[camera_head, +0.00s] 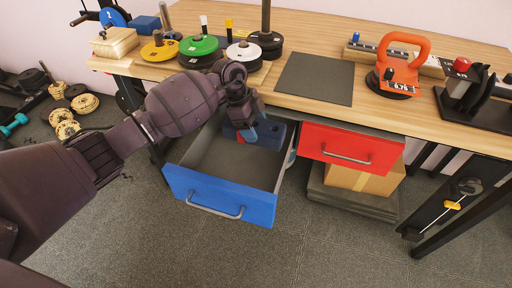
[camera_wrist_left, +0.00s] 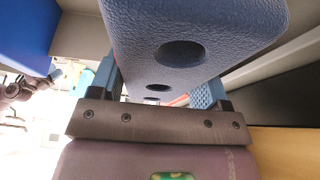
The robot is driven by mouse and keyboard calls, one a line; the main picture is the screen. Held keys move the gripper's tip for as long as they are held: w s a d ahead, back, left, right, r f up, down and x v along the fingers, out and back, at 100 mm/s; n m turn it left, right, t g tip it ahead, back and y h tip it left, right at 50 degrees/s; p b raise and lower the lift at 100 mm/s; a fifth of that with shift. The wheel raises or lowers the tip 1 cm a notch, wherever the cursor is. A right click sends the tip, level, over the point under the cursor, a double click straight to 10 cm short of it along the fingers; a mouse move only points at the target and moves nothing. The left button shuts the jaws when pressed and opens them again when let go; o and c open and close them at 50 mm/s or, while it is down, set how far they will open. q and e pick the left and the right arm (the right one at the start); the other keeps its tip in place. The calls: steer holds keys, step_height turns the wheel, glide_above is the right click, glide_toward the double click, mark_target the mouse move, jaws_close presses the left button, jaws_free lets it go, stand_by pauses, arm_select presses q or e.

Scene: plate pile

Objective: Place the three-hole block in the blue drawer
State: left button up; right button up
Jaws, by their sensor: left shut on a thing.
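The three-hole block (camera_head: 272,132) is dark blue and lies within the outline of the open blue drawer (camera_head: 222,200), near its back right. My left gripper (camera_head: 248,132) reaches down over the drawer and is shut on the block. In the left wrist view the block (camera_wrist_left: 200,25) sits between the blue finger pads of my left gripper (camera_wrist_left: 157,88), its holes in a row. I cannot tell whether the block touches the drawer floor, as the gripper hides part of it. My right gripper is not in view.
The wooden table (camera_head: 320,40) above carries weight plates, a dark mat (camera_head: 315,78) and an orange suction lifter (camera_head: 398,65). A cardboard box (camera_head: 365,178) stands under the red drawer. The front of the blue drawer's interior is empty.

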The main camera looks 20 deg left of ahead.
arm_select(q)
step_height(320, 180, down, 3)
steer(key=shift+f+b, duration=0.2)
steer(key=shift+b, duration=0.15)
steer(key=shift+f, duration=0.45)
step_height(320, 180, down, 5)
steer(key=shift+f+b, duration=0.15)
steer(key=shift+b, duration=0.9)
steer(key=shift+r, duration=0.2)
steer(key=shift+f, duration=0.1)
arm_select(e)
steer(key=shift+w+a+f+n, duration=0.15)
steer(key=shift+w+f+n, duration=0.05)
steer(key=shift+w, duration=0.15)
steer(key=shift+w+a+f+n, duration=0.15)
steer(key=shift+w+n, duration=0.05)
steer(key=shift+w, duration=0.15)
